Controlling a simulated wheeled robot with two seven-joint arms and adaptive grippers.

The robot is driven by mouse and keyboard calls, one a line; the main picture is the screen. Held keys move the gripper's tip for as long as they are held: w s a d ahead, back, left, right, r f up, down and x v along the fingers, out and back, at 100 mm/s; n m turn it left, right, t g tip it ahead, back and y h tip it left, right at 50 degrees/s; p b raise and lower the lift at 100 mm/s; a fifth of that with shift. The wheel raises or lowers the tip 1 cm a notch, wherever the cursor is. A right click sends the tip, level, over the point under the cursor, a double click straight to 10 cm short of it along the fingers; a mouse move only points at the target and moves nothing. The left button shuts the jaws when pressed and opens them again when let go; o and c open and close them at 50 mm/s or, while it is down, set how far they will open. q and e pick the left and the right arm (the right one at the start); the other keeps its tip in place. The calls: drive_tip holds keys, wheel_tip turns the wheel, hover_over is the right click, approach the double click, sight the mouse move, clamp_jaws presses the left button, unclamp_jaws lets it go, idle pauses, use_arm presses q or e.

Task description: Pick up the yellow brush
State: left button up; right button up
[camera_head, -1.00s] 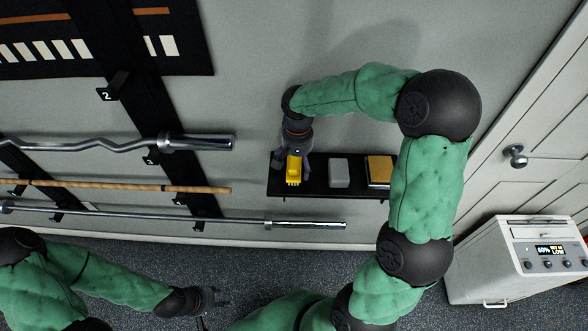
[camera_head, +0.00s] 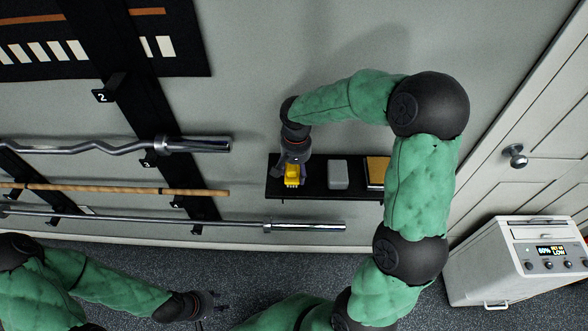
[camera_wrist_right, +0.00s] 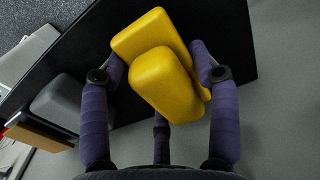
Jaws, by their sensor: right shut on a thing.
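The yellow brush (camera_head: 292,177) is at the left end of a black wall shelf (camera_head: 312,189). My right gripper (camera_head: 292,170) reaches down to it from above and is shut on it. In the right wrist view the yellow brush (camera_wrist_right: 165,75) sits between the fingers of my right gripper (camera_wrist_right: 163,75), with a finger at each side. I cannot tell whether the brush still touches the shelf. My left gripper (camera_head: 216,304) is low over the floor, away from the shelf, and looks empty; its fingers are too small to read.
A grey block (camera_head: 338,174) and a tan-topped item (camera_head: 376,172) stand on the shelf to the right of the brush. Barbells (camera_head: 300,226) and a wooden bar (camera_head: 130,189) hang on the wall at left. A white machine (camera_head: 520,262) stands by the door.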

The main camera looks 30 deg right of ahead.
drive_tip(key=shift+r, duration=0.1)
drive_tip(key=shift+r, duration=0.25)
wheel_tip(320, 180, up, 3)
drive_tip(key=shift+s+a+r+p, duration=0.1)
drive_tip(key=shift+p, duration=0.45)
drive_tip(key=s+a+r, duration=0.1)
drive_tip(key=s+a+r+p, duration=0.1)
drive_tip(key=r, duration=0.1)
drive_tip(key=s+a+r, duration=0.1)
drive_tip(key=shift+r, duration=0.4)
drive_tip(key=s+a+r, duration=0.1)
drive_tip(key=s+a, duration=0.1)
drive_tip(key=s+a+r+p, duration=0.1)
drive_tip(key=s+a+r, duration=0.2)
drive_tip(key=s+a, duration=0.1)
drive_tip(key=shift+s+a+r+p, duration=0.15)
drive_tip(key=shift+s+a+p, duration=0.2)
drive_tip(key=shift+p, duration=0.05)
